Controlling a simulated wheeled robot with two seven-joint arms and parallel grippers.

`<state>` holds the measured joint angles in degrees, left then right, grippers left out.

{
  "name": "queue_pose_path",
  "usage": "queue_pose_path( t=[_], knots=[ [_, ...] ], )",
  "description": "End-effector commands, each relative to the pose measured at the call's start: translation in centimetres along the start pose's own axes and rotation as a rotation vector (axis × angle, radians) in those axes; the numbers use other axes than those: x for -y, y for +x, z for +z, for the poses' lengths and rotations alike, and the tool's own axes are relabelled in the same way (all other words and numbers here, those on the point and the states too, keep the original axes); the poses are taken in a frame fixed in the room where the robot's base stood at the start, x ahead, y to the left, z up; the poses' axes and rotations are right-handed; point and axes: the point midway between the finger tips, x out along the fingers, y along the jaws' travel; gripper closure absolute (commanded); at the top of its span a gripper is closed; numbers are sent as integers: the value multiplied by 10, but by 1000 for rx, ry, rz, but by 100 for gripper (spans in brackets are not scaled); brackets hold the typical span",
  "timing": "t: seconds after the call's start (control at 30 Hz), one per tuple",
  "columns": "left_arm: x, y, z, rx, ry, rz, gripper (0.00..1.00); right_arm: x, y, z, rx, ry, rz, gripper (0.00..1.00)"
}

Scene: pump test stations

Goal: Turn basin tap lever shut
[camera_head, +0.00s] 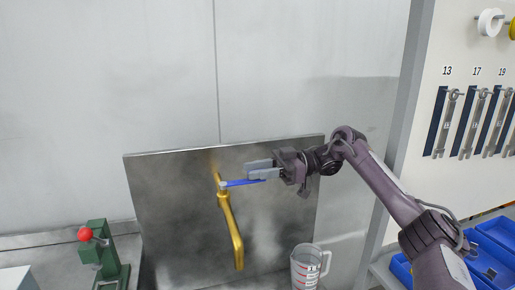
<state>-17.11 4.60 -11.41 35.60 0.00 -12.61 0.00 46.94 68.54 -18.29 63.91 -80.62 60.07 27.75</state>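A brass basin tap (231,228) stands out from a grey metal splash panel, with its spout hanging down. Its blue lever (240,183) points to the right from the top of the tap, roughly level. My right gripper (256,169) is at the lever's free end, with its grey fingers just above and overlapping it in the picture. I cannot tell whether the fingers touch the lever or how far apart they are. My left gripper is not in view.
The metal panel (170,215) stands behind the tap. A clear measuring jug (305,268) is below right. A green fixture with a red knob (85,234) stands at the left. Blue bins (488,262) and a board with hanging wrenches (450,122) are at the right.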

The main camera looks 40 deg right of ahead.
Motion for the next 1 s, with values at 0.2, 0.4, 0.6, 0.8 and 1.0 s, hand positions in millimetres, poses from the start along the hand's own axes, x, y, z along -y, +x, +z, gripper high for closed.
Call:
queue_pose_path(
  t=[0.2, 0.4, 0.6, 0.8, 1.0],
  knots=[
    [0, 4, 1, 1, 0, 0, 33, 0, 0, -34, -1, -7, 1, 68],
    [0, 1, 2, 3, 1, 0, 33, 0, 0, -76, -2, -7, 1, 68],
    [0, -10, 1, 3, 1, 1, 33, 0, -1, -117, -1, -6, 3, 68],
    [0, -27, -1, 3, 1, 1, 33, 0, -1, -158, -2, -5, 2, 68],
    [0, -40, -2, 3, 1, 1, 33, 0, 0, -186, 0, -2, 1, 68]
  ],
)
